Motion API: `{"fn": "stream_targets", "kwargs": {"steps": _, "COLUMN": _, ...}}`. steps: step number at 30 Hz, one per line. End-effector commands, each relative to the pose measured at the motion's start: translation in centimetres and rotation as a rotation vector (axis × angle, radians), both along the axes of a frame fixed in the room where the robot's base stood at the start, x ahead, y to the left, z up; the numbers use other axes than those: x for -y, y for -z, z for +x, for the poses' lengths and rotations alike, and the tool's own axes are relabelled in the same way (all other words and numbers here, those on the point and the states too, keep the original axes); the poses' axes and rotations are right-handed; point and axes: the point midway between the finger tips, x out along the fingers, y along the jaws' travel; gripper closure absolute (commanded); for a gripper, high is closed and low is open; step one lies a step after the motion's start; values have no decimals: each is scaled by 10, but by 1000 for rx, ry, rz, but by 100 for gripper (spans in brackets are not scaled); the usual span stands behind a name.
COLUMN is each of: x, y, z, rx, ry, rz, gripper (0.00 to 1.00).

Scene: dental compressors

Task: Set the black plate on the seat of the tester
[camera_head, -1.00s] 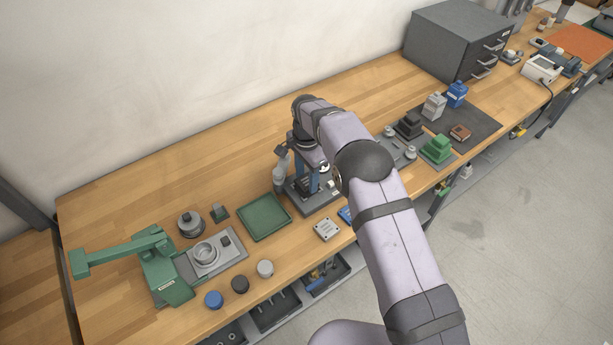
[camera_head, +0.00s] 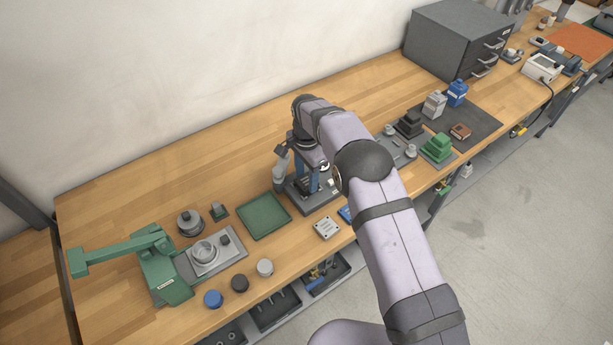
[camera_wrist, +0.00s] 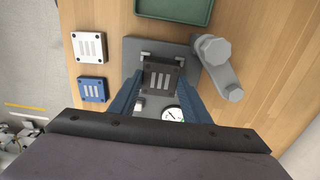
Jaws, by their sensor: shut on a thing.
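The black plate (camera_wrist: 158,78), with pale slots on its face, is between the blue fingers of my gripper (camera_wrist: 160,88) in the wrist view. My gripper is shut on it. The tester's grey base (camera_wrist: 132,52) lies under the plate, and a round white dial (camera_wrist: 172,113) sits near it. Light metal corner pieces show at the plate's far edge. The plate hides the seat, and I cannot tell whether it touches it. In the head view my gripper (camera_head: 306,172) is low over the tester's base (camera_head: 318,203), partly hidden by my arm.
A grey post with a lever (camera_wrist: 220,65) stands close to the right finger in the wrist view. A white plate (camera_wrist: 88,46) and a blue plate (camera_wrist: 92,90) lie left of the tester. A green tray (camera_head: 264,216) lies beside it. Bare wood is free behind.

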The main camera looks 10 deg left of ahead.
Motion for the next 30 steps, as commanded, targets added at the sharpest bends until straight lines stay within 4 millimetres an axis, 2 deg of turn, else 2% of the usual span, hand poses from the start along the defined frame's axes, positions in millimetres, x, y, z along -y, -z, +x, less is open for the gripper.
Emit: {"fn": "stream_targets", "kwargs": {"steps": 30, "x": 0, "y": 8, "z": 0, "rx": 0, "ry": 0, "rz": 0, "gripper": 82}}
